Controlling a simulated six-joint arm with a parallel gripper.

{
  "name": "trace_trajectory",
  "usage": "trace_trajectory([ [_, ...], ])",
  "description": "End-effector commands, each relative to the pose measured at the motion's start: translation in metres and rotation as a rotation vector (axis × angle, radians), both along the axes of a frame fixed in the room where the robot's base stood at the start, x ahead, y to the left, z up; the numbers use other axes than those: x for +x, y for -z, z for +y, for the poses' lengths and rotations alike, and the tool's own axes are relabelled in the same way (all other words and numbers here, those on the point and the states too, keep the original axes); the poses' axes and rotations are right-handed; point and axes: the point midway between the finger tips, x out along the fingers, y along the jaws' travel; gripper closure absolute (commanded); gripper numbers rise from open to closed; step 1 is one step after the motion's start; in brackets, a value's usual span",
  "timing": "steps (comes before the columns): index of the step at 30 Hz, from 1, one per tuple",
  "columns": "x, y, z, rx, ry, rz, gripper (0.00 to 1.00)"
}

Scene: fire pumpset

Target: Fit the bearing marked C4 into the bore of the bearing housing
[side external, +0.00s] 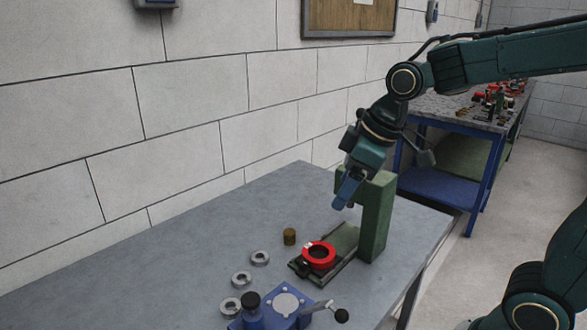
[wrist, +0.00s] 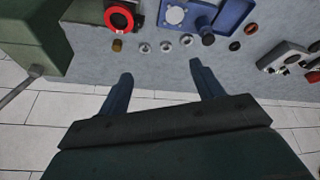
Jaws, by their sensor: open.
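Three small silver ring bearings lie in a row on the grey table in the side external view: far (side external: 260,258), middle (side external: 241,279) and near (side external: 230,306). They also show in the wrist view (wrist: 145,48). Any C4 mark is too small to read, so I cannot tell which one carries it. A red ring-shaped part with a dark bore (side external: 318,256), seemingly the bearing housing, sits on the green press base; it also shows in the wrist view (wrist: 119,18). My gripper (wrist: 161,72) is open and empty, above the table beside the green press column (side external: 345,192).
The green press column (side external: 376,218) stands beside the red part. A small brass cylinder (side external: 289,236) stands left of it. A blue fixture (side external: 275,312) with a black knob and lever is in front. Dark and red rings (wrist: 249,30) lie farther right in the wrist view.

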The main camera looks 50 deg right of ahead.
Motion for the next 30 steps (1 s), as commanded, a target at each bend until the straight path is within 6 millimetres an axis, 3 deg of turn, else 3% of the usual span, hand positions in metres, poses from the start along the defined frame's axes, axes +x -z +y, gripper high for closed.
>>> trace_trajectory([
  [14, 0.101, 0.055, 0.014, -0.003, -0.276, 0.041, 0.34],
  [24, 0.160, 0.119, 0.024, 0.018, -0.464, 0.051, 0.34],
  [30, 0.186, 0.158, 0.029, 0.034, -0.559, 0.049, 0.34],
])
